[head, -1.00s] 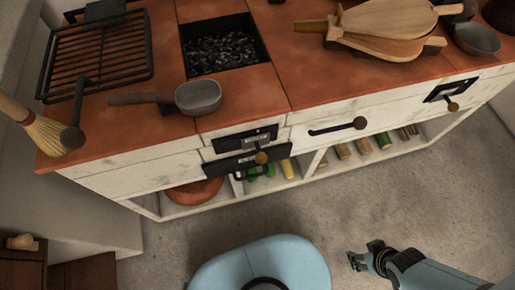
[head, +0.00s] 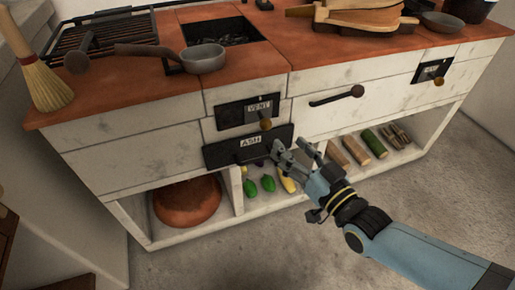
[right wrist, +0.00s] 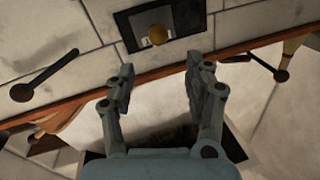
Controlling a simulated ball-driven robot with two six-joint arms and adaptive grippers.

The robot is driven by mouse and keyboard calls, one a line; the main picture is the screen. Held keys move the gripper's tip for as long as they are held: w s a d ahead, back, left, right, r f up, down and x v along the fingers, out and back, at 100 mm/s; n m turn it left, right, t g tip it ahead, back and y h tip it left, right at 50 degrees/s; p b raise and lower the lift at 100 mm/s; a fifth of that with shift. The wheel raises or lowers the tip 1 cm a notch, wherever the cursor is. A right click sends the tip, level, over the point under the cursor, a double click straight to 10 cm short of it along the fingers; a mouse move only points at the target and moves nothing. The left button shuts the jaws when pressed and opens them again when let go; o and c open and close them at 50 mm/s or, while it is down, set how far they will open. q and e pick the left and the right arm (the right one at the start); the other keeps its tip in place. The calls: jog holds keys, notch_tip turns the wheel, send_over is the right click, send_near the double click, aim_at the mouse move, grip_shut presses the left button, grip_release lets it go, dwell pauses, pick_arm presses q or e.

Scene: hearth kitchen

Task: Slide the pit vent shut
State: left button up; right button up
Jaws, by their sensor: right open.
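The pit vent is a black plate (head: 248,112) labelled VENT on the white front of the hearth, with a brass knob (head: 266,124) near its lower right. In the right wrist view the plate (right wrist: 135,22) and brass knob (right wrist: 158,36) show at the top, upside down. My right gripper (head: 284,152) is open and empty. It is in front of the hearth, below and right of the knob, overlapping the right end of the ASH drawer in the picture. In the right wrist view its fingers (right wrist: 160,80) are apart, with the knob beyond them. My left gripper is out of view.
The black ASH drawer (head: 225,152) lies directly below the vent. A dark lever (head: 335,97) is to its right, and another knobbed plate (head: 430,72) farther right. A pan (head: 203,60) stands above, near the counter edge. Vegetables and logs fill the shelves below.

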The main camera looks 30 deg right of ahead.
aim_at(269, 128)
jog(key=w, duration=0.3)
jog(key=w+b, duration=0.1)
jog(key=w, duration=0.3)
jog(key=w+b, duration=0.1)
jog(key=w, duration=0.2)
jog(key=shift+w+d+f, duration=0.25)
jog(key=shift+w+f, duration=0.1)
grip_shut()
